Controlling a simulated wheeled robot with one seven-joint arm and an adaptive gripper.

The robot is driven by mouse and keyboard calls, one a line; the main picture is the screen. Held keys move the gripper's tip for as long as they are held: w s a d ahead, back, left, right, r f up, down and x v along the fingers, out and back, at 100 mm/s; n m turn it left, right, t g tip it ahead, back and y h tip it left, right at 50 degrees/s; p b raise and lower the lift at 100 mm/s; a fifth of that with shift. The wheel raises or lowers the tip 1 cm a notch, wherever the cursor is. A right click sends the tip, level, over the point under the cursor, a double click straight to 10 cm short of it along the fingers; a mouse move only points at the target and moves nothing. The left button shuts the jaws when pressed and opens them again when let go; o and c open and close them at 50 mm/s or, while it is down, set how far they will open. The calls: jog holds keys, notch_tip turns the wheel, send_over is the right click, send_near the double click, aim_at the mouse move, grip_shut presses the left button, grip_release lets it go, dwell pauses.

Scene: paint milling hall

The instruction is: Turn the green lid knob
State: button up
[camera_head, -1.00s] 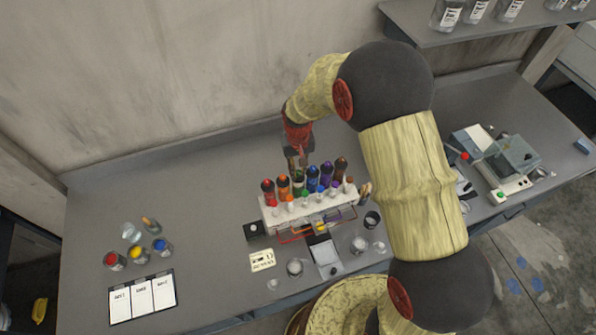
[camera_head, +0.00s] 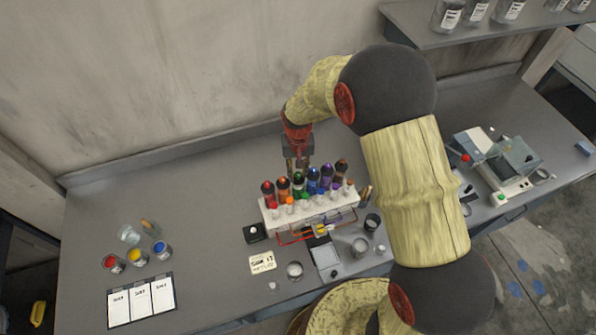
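The green-lidded bottle (camera_head: 299,182) stands in a row of bottles with coloured lids, between the orange and blue ones. The row stands along the back of a white rack (camera_head: 310,212) on the grey bench. My gripper (camera_head: 299,170) points down just behind and above the green bottle. Its fingers look slightly apart, but they are small in the picture and I cannot tell whether they touch the green lid.
Red (camera_head: 268,190), orange (camera_head: 283,187), blue (camera_head: 313,180) and purple (camera_head: 326,177) bottles crowd the green one. Small cups stand in front of the rack. Paint pots (camera_head: 136,257) and white cards (camera_head: 141,301) lie at left. The bench's back left is clear.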

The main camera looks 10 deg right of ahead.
aim_at(298, 174)
notch_tip(298, 174, up, 12)
dwell(0.7)
jog(key=shift+o, duration=0.2)
jog(key=shift+o, duration=1.2)
jog(key=f, duration=0.1)
jog(key=f+m, duration=0.2)
jog(key=f, duration=0.1)
jog(key=shift+s+d, duration=0.1)
jog(key=shift+s, duration=0.15)
jog(key=shift+w+f+m, duration=0.15)
jog(key=shift+f+m, duration=0.1)
jog(key=shift+m, duration=0.75)
jog(key=shift+w+m, duration=0.1)
jog(key=shift+m, duration=0.7)
jog(key=shift+f, duration=0.25)
notch_tip(298, 174, down, 7)
jog(key=shift+f, duration=0.15)
